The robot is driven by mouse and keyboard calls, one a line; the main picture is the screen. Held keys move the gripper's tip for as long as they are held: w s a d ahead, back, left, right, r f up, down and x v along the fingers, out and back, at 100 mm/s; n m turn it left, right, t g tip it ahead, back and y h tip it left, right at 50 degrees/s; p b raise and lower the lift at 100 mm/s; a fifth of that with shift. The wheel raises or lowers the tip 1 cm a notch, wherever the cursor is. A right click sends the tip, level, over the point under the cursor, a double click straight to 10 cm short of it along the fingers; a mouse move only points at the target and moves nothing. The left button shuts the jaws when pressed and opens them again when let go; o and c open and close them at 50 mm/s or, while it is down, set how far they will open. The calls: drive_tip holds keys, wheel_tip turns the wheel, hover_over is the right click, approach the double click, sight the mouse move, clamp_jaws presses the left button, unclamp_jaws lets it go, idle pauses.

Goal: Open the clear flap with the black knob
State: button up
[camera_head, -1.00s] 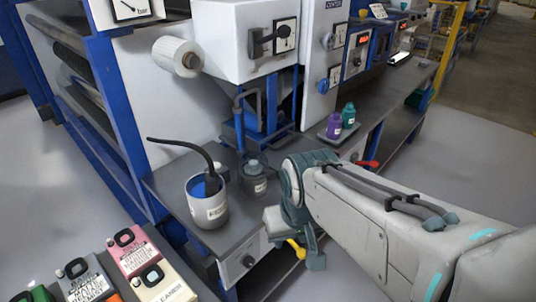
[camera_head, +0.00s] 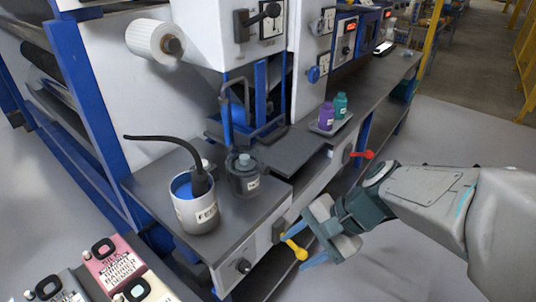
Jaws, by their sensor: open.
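A black knob (camera_head: 244,266) sits on a pale front panel (camera_head: 230,281) below the workbench edge, in the lower middle of the head view. No clear flap can be made out with certainty; whether this panel is see-through I cannot tell. My gripper (camera_head: 298,250) is open, right of the knob and apart from it, with its fingers pointing left and down. A yellow lever (camera_head: 301,254) shows between the fingertips; whether they touch it I cannot tell.
A red-handled valve (camera_head: 364,154) is farther right. Purple (camera_head: 326,117) and teal (camera_head: 340,105) bottles stand behind. Floor at right is clear.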

drive_tip(key=w+a+f+m+t+y+b, duration=0.25)
drive_tip(key=w+m+y+b, duration=0.2)
drive_tip(key=w+m, duration=0.25)
drive_tip(key=m+t+y+b, duration=0.2)
drive_tip(key=m+t+b, duration=0.1)
drive_tip(key=m+t, duration=0.6)
approach(268, 170)
drive_tip(key=shift+m+g, duration=0.3)
drive_tip(key=shift+g, duration=0.15)
drive_tip(key=x, duration=1)
drive_tip(key=shift+w+a+r, duration=0.2)
drive_tip(key=shift+w+a, duration=0.05)
clamp_jaws()
drive_tip(key=shift+r, duration=0.1)
